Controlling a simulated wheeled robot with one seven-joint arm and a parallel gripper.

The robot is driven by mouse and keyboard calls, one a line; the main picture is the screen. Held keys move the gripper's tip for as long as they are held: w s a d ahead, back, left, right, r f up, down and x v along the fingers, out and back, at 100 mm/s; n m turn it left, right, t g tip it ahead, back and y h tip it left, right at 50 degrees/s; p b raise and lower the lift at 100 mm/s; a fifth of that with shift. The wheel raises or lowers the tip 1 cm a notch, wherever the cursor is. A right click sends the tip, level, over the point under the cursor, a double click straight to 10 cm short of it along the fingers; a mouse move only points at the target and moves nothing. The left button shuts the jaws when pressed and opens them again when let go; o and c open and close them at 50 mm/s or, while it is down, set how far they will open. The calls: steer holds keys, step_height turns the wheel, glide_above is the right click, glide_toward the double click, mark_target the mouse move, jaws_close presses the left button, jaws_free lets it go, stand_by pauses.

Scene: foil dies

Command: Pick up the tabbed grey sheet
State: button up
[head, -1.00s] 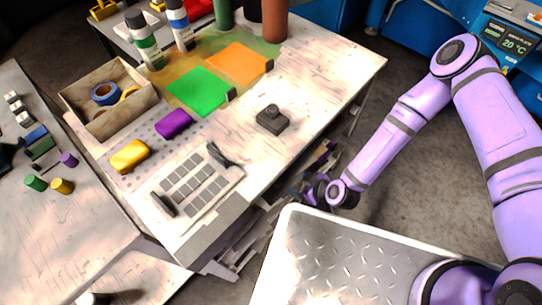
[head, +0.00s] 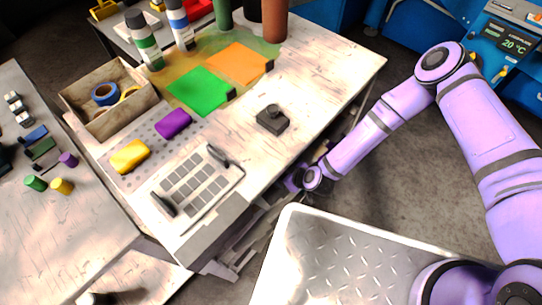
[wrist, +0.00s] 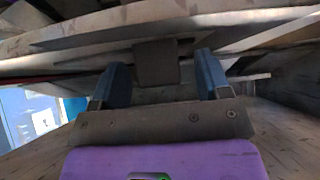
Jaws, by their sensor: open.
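In the wrist view a dark grey tab (wrist: 157,62) sticks out toward me from a stack of thin sheets. It appears to belong to the grey sheet, whose body I cannot tell clearly from its neighbours. My gripper (wrist: 160,72) is open, with one blue-grey finger on each side of the tab. Whether the fingers overlap the tab in depth is unclear, and nothing is held. In the head view my gripper (head: 292,184) is low beside the workbench's right side, its fingertips hidden.
The workbench (head: 335,65) carries green (head: 198,92) and orange (head: 240,62) sheets, a black stamp-like block (head: 272,120) and a wooden box (head: 75,97). A metal tread plate (head: 345,255) is in front.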

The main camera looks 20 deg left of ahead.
steer(key=c, duration=1.1)
steer(key=shift+r, duration=0.15)
